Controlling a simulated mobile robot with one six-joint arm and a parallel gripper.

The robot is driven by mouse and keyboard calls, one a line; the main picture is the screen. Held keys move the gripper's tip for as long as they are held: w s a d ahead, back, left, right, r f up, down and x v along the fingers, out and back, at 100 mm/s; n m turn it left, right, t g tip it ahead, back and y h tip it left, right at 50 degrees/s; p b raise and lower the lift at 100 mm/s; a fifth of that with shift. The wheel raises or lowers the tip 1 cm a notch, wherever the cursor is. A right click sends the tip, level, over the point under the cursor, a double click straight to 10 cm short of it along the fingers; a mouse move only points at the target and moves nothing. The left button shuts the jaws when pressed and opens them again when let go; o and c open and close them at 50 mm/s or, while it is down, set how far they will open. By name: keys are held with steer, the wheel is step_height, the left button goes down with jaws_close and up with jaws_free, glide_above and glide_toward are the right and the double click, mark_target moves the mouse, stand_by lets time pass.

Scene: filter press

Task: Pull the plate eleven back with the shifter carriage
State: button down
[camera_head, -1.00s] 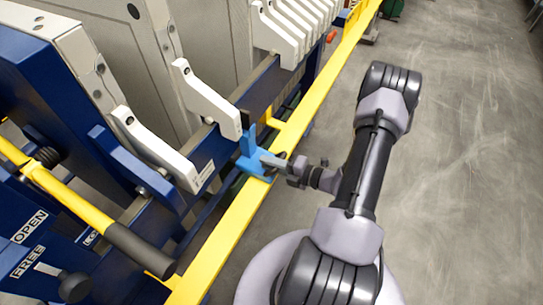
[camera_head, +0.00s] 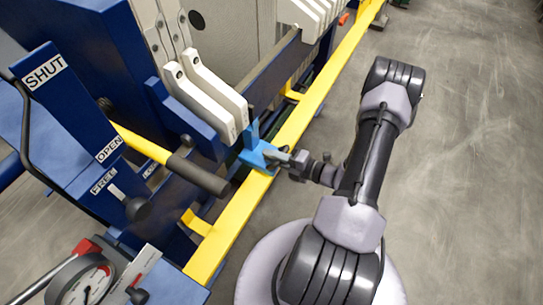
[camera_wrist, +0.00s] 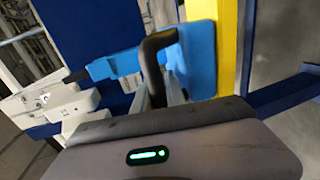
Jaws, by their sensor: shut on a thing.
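The light-blue shifter carriage (camera_head: 256,152) sits on the yellow rail beside the press. It also shows in the wrist view (camera_wrist: 201,58), where a bent black handle (camera_wrist: 153,58) rises in front of it. My gripper (camera_head: 292,161) is shut on this handle. A pale plate with a long white arm (camera_head: 216,88) stands right behind the carriage, its arm end close to the carriage's upright. A second white plate arm (camera_head: 198,104) lies close along its left side. I cannot read any plate number. My gripper partly hides the handle's lower end.
The yellow rail (camera_head: 225,238) runs along the press. Several more white plate arms (camera_head: 308,14) are bunched at the far end, with a gap before them. A black-gripped yellow lever (camera_head: 197,173), a labelled blue post (camera_head: 55,105) and a gauge (camera_head: 88,285) stand left. The right floor is clear.

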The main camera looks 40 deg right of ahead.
steer(key=c, duration=1.6)
jaws_free()
steer(key=shift+c, duration=0.2)
steer(key=p+v, duration=0.3)
steer(key=v, duration=1.4)
steer(key=shift+s+p, duration=0.25)
steer(key=shift+p, duration=0.05)
steer(key=shift+d, duration=0.1)
